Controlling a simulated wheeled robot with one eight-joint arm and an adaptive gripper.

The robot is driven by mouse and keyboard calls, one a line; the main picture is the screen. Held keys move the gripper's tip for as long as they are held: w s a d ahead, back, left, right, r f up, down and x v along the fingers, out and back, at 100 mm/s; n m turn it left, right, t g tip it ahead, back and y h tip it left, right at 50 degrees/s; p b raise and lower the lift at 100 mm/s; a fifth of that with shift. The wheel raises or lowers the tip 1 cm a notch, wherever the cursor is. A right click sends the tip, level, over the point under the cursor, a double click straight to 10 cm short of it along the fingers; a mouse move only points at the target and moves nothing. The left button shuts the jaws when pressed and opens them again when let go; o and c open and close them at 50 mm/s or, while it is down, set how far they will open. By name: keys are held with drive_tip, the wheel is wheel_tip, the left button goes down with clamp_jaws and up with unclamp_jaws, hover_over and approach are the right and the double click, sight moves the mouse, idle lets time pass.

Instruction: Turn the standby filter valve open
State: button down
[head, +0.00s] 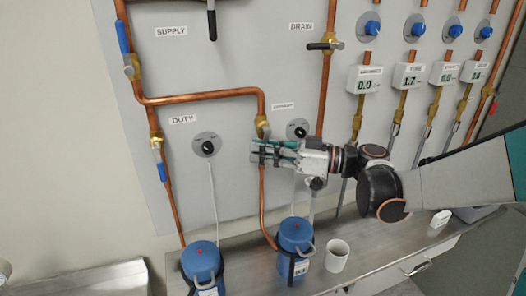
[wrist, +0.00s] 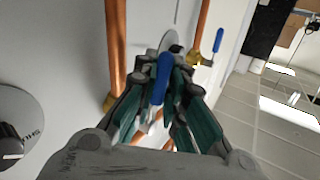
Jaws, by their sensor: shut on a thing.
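The standby filter valve (head: 262,128) is a brass body on the copper pipe under a small label beside the upper dial, in the head view. Its lever is hidden there by my gripper (head: 262,151), which reaches in from the right. In the wrist view, the lever's blue handle (wrist: 161,78) lies between the two green-padded fingers of my gripper (wrist: 160,85), which are shut on it. The lever's exact angle to the pipe cannot be told.
The DUTY valve lever (head: 162,171) hangs on the left pipe. Dials (head: 206,145) sit on the panel. Blue canisters (head: 296,236) and a white cup (head: 337,255) stand on the bench (head: 375,255) below. Gauges (head: 365,80) and more pipes fill the right.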

drive_tip(key=shift+w+d+r+n+h+p, duration=0.15)
drive_tip(key=shift+d+n+h+p, duration=0.4)
drive_tip(key=shift+p, duration=0.7)
drive_tip(key=shift+f+h+p, duration=0.2)
drive_tip(key=shift+h+p, duration=0.3)
drive_tip(key=shift+h, duration=0.15)
drive_tip(key=c, duration=1.9)
unclamp_jaws()
drive_tip(key=shift+d, duration=0.1)
drive_tip(key=v, duration=1.2)
drive_tip(key=shift+w, duration=0.2)
